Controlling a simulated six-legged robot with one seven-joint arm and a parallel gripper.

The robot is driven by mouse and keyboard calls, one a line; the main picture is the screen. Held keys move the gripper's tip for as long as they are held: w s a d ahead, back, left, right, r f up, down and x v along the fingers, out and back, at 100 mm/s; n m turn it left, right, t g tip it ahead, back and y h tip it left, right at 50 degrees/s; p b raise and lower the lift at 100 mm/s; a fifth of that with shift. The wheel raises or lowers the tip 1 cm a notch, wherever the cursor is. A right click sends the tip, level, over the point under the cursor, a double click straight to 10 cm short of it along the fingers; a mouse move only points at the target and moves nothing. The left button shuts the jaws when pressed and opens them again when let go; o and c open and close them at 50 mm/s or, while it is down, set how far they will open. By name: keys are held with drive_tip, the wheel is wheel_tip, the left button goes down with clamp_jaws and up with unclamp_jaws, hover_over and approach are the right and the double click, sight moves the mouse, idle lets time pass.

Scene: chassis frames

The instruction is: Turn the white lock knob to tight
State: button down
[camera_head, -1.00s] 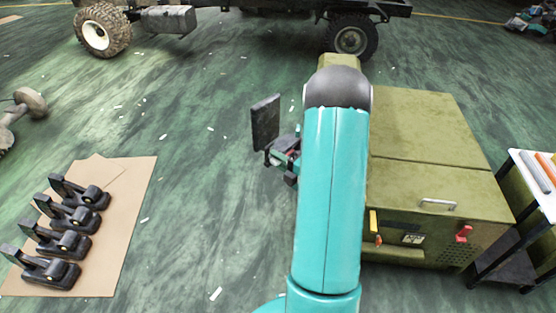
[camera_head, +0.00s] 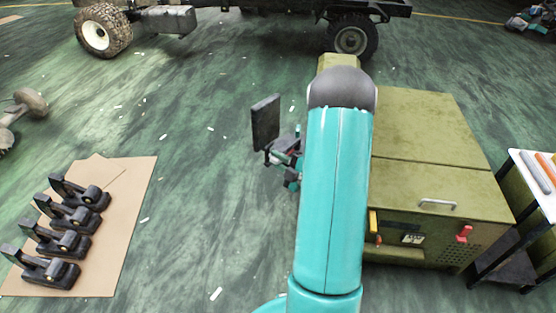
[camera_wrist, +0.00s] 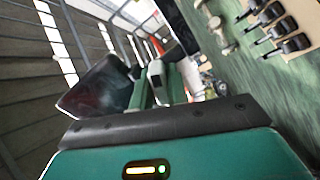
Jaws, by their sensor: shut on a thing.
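In the wrist view my gripper (camera_wrist: 158,88) shows beyond a black bar, with green fingers on both sides of a narrow white-and-grey piece (camera_wrist: 155,70). It is shut on this piece. I cannot tell whether the piece is the white lock knob. A dark flat plate (camera_wrist: 100,90) is just left of the fingers. In the head view the plate (camera_head: 265,122) stands upright left of my teal arm, and part of the gripper end (camera_head: 287,160) shows beside it. My arm hides the rest. No knob can be made out clearly in the head view.
An olive cabinet (camera_head: 430,180) with a red handle (camera_head: 464,234) and a yellow handle (camera_head: 373,222) stands right of my arm. A small table (camera_head: 535,185) is at far right. Black clamp-like devices (camera_head: 65,215) lie on cardboard at left. A truck chassis (camera_head: 240,8) is behind.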

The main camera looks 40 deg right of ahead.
drive_tip(key=m, duration=1.3)
drive_tip(key=shift+m, duration=0.3)
idle(0.3)
drive_tip(key=c, duration=1.4)
unclamp_jaws()
drive_tip(key=shift+s, duration=0.1)
drive_tip(key=s+d, duration=0.1)
drive_tip(key=s, duration=1.2)
drive_tip(key=shift+s+d, duration=0.25)
